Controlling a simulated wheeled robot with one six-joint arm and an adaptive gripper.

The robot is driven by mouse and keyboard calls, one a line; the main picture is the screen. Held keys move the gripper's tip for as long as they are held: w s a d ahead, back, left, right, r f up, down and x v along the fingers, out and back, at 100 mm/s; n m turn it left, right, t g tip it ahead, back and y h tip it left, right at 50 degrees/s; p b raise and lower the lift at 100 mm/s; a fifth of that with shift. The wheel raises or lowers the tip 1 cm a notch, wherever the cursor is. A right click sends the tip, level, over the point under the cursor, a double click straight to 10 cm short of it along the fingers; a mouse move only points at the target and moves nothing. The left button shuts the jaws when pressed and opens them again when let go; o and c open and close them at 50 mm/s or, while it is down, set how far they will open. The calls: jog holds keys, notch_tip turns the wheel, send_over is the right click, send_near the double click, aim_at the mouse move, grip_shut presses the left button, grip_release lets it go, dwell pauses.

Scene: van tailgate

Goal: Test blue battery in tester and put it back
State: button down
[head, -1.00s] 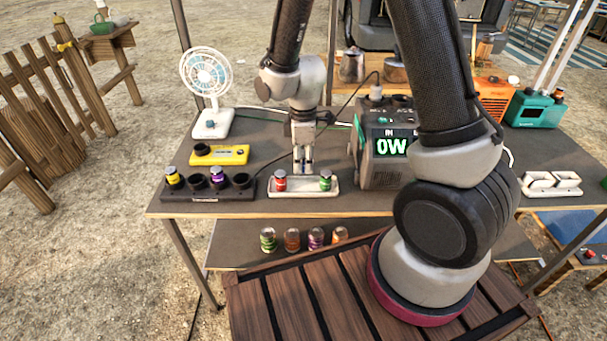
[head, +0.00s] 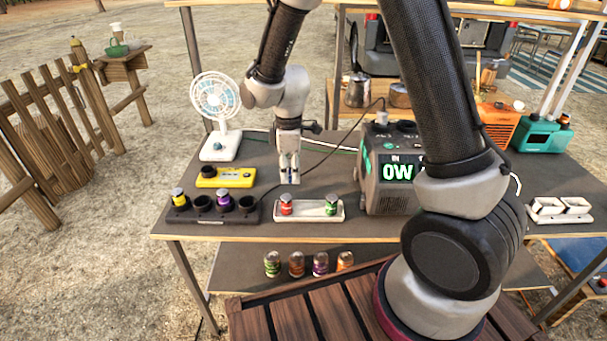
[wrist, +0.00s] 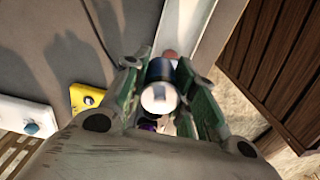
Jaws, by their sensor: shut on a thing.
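My gripper (head: 289,172) is above the table, behind the white tray (head: 311,218) in the head view. In the wrist view, my gripper (wrist: 160,98) is shut on the blue battery (wrist: 157,74), whose pale round end faces the camera. The battery is mostly hidden by the fingers in the head view. The yellow tester (head: 238,178) lies to the left of my gripper, with an empty dark socket (head: 208,171) at its left end; part of the tester shows in the wrist view (wrist: 86,97). The tray holds a red battery (head: 286,206) and a green battery (head: 331,206), with a gap between them.
A fan (head: 219,145) stands behind the tester. A power station (head: 385,190) with a cable stands right of the tray.

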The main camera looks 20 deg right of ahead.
send_near(208, 167)
jog(key=shift+s+d, duration=0.1)
jog(key=shift+s, duration=0.9)
jog(key=shift+f, duration=0.1)
jog(key=shift+f, duration=2.15)
jog(key=shift+f, duration=0.25)
jog(key=shift+f, duration=0.8)
jog(key=shift+s+d+f, duration=0.1)
jog(key=shift+s+f, duration=0.15)
jog(key=shift+f, duration=0.4)
jog(key=c, duration=1.3)
grip_release()
jog(key=shift+o, duration=1.1)
jog(key=shift+f, duration=0.2)
jog(key=shift+r, duration=0.15)
